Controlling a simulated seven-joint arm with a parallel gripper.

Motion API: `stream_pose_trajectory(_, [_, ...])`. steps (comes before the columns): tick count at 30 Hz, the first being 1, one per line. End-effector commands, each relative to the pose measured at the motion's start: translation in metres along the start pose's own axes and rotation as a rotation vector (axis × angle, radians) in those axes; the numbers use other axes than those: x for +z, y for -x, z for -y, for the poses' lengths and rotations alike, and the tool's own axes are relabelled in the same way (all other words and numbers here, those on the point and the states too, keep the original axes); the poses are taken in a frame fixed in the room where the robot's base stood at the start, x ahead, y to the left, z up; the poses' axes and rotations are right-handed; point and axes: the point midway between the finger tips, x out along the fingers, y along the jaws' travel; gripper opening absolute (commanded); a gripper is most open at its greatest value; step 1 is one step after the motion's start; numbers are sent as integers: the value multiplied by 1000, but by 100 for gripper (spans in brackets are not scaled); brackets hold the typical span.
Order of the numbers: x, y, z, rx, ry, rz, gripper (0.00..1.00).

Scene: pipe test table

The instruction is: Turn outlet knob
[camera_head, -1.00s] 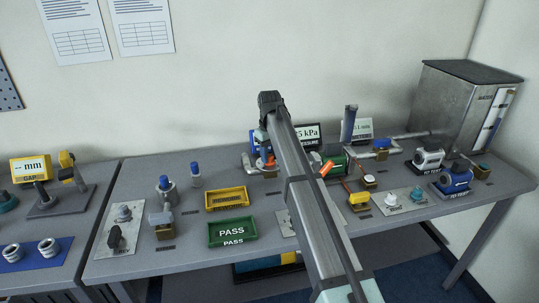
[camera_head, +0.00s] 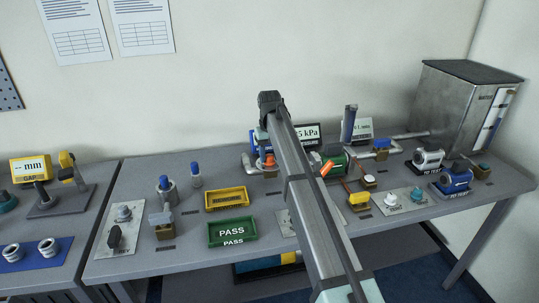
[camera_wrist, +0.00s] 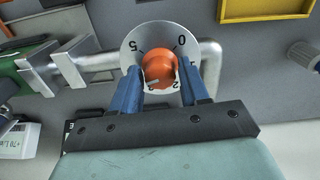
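The outlet knob (camera_wrist: 159,67) is orange and round, with a white mark near its lower edge, on a white dial (camera_wrist: 133,45) numbered up to 5. In the wrist view my gripper (camera_wrist: 160,69) has its two blue fingers over the dial, one on each side of the knob. The fingertips are very close to the knob; I cannot tell whether they touch it. In the head view the orange knob (camera_head: 268,161) shows partly below my wrist, by the blue pipe fitting; my arm hides much of that area and the fingertips.
Grey pipes (camera_wrist: 92,62) run beside the dial. A pressure display (camera_head: 308,132), a green motor-like unit (camera_head: 338,164) and a metal tank (camera_head: 452,105) stand to the right. A yellow tray (camera_head: 227,199) and a green PASS tray (camera_head: 232,232) lie at front left.

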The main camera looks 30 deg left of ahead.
Motion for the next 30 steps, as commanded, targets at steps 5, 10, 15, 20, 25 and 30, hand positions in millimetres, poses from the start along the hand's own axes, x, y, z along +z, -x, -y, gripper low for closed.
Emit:
stream_pose_trajectory(5, [0, 0, 0, 0, 1, 0, 61])
stream_pose_trajectory(10, [0, 0, 0, 0, 1, 0, 61])
stream_pose_trajectory(15, [0, 5, 0, 0, 1, -1, 61])
stream_pose_trajectory(20, [-1, 26, 0, 0, 1, -2, 61])
stream_pose_trajectory(25, [-2, 60, 0, 0, 1, -3, 61])
stream_pose_trajectory(30, [-2, 92, 0, 0, 1, -2, 61])
